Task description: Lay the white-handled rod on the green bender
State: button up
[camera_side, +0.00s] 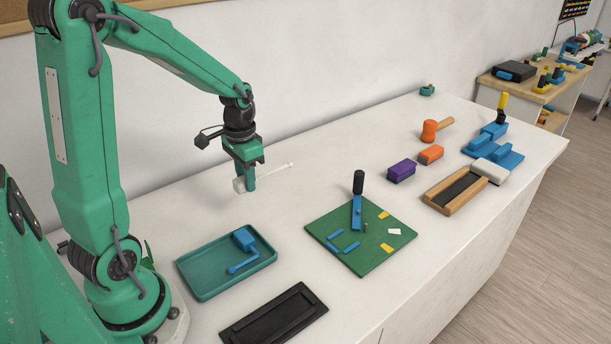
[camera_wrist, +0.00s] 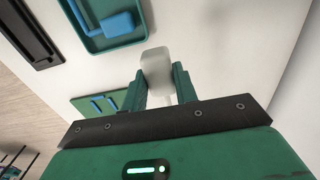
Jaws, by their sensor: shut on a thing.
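My gripper (camera_side: 247,183) is shut on the white-handled rod (camera_side: 278,171) and holds it above the white table, left of and behind the green bender. The rod's thin shaft points to the right in the side view. In the wrist view the white handle (camera_wrist: 157,70) sits between the two green fingers (camera_wrist: 160,88). The green bender (camera_side: 345,260) is a flat green board with a blue lever, a black upright knob and small blue and yellow pieces. Part of it shows at the left in the wrist view (camera_wrist: 84,104).
A teal tray (camera_side: 204,293) with a blue part lies in front of my gripper. A black tray (camera_side: 262,325) is at the front edge. A purple block (camera_side: 401,171), an orange block (camera_side: 431,154), an orange mallet (camera_side: 430,131) and a wooden tray (camera_side: 438,206) stand right of the bender.

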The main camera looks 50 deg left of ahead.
jog(key=w+d, duration=0.8)
jog(key=d, duration=0.1)
send_over(345, 240)
jog(key=f, duration=0.1)
jog(key=shift+f, duration=0.15)
jog(key=shift+f, duration=0.1)
jog(key=shift+f, duration=3.8)
jog(key=shift+f, duration=0.6)
jog(key=o, duration=1.1)
